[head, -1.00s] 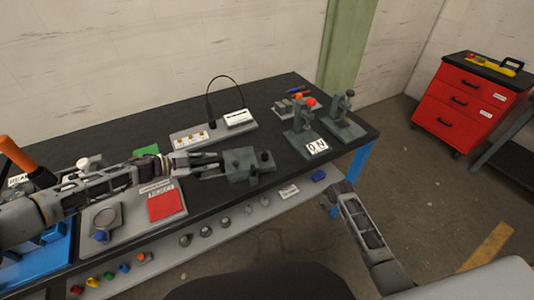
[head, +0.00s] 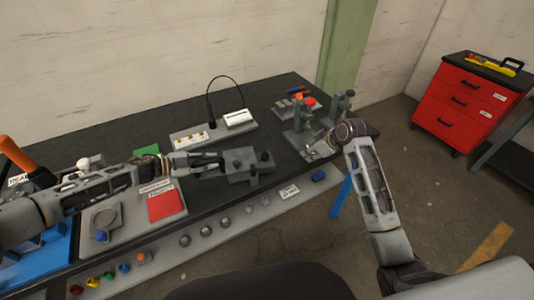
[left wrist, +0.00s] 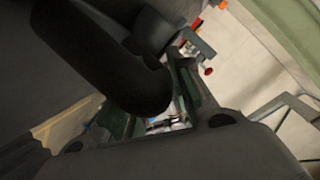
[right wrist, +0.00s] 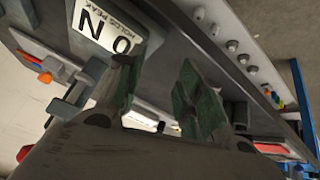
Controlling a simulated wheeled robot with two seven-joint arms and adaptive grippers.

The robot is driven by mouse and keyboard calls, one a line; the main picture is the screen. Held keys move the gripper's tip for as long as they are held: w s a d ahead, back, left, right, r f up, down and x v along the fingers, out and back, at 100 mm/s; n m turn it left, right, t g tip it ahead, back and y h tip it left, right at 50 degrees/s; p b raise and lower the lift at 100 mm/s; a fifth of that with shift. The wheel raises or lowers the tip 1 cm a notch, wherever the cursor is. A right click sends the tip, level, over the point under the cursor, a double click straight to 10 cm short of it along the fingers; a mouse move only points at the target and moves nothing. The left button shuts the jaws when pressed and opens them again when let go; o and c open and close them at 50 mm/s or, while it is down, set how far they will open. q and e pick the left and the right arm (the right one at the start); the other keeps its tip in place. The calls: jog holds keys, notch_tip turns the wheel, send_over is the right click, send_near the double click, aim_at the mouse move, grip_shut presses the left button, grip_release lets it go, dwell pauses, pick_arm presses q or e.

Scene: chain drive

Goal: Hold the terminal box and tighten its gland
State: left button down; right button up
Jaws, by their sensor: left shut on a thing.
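The terminal box appears to be the grey block (head: 240,158) with dark round knobs, on the bench in the middle of the head view. I cannot make out which part is its gland. My left gripper (head: 212,160) reaches it from the left and is shut on it. In the left wrist view the dark gripper parts hide most of what is held. My right gripper (head: 312,149) is in front of the grey stands at the bench's right end. In the right wrist view its green-padded fingers (right wrist: 158,98) are apart, with nothing seen between them.
Two grey clamp stands (head: 299,132) stand close by my right gripper. A white ON card (right wrist: 108,30) is near its fingers. A cable panel (head: 190,137) lies behind the box. A red square (head: 164,205) lies left of it. The bench's front ledge holds several round knobs.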

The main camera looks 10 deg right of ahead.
aim_at(266, 153)
jog(key=s+a+r+n+y, duration=0.1)
jog(key=a+r+y, duration=0.3)
jog(key=a, duration=0.6)
notch_tip(266, 153, up, 3)
jog(key=shift+s+a+f+n, duration=0.15)
jog(key=shift+s+a+n, duration=0.05)
jog(key=shift+s+n, duration=0.2)
jog(key=shift+w, duration=0.1)
jog(key=shift+x, duration=6)
jog(key=shift+f, duration=0.1)
jog(key=c, duration=0.8)
jog(key=shift+o, duration=0.2)
